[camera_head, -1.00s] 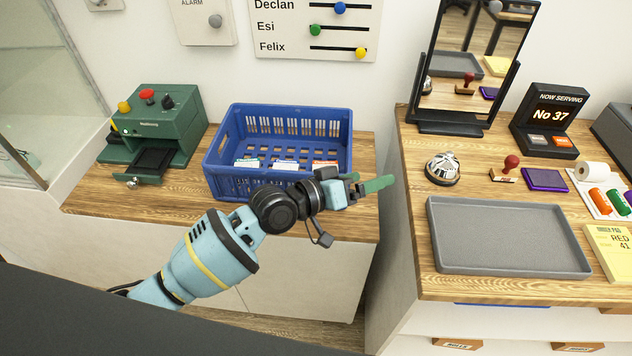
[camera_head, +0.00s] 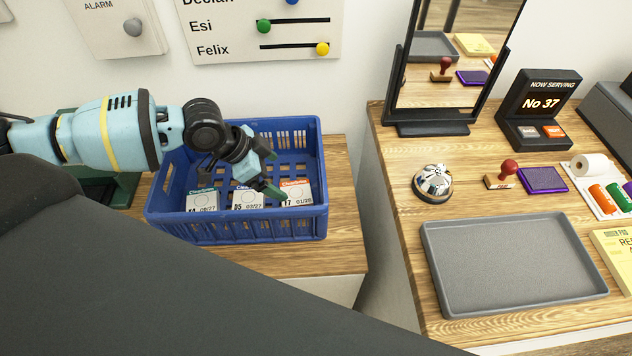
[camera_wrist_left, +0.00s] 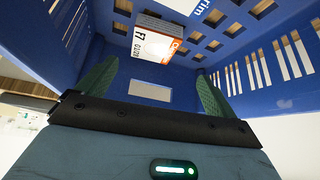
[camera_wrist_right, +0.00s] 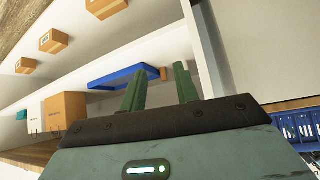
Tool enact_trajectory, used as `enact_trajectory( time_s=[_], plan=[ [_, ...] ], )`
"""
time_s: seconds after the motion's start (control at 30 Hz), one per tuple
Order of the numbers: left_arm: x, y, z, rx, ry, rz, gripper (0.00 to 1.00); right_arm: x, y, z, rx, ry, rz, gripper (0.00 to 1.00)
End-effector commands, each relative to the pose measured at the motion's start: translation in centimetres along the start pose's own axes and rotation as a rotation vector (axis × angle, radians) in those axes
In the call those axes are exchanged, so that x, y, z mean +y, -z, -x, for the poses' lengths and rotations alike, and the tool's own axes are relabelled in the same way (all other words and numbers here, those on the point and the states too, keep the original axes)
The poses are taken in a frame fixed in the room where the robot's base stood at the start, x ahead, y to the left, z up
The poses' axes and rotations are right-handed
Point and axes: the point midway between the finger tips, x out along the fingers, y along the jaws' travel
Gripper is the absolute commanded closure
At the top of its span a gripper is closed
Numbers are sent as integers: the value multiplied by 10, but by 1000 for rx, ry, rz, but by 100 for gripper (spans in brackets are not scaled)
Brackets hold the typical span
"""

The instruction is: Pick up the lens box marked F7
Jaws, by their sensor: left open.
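The lens box marked F7 (camera_wrist_left: 158,45) has a white label with an orange band and lies in the blue crate (camera_head: 170,226). In the head view it is the rightmost of three boxes (camera_head: 297,197). My left gripper (camera_head: 272,188) is over the crate, close above that box. In the left wrist view my left gripper (camera_wrist_left: 155,72) is open and empty, with the F7 box beyond the fingertips. My right gripper (camera_wrist_right: 160,68) is open and empty, away from the crate; the head view does not show it.
Beside it in the crate lie a blue-banded box (camera_head: 247,201) and a teal-banded box (camera_head: 203,201). The crate walls surround the boxes. Bare wood shows right of the crate.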

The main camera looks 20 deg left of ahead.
Motion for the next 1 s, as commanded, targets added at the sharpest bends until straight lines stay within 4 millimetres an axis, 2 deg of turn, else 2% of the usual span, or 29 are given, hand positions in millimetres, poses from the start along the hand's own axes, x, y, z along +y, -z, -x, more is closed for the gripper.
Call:
enact_trajectory(
  time_s=[0.03,0.13,0.27,0.53,0.73,1.0],
  plan=[
    [4,-8,1,-17,-12,9,7,-6,-6,4,-21,13,-6,69],
    [10,-15,1,-32,-27,19,7,-12,-11,7,-42,25,-13,69],
    [10,-15,0,-33,-29,21,7,-12,-11,7,-42,26,-14,69],
    [10,-15,-23,-32,-28,21,7,-12,-14,6,-46,26,-14,69],
    [10,-14,-28,-31,-28,20,7,-12,-13,6,-45,26,-14,69],
    [10,-10,-64,-32,-28,20,7,-12,-14,6,-47,26,-14,69]
  ],
)
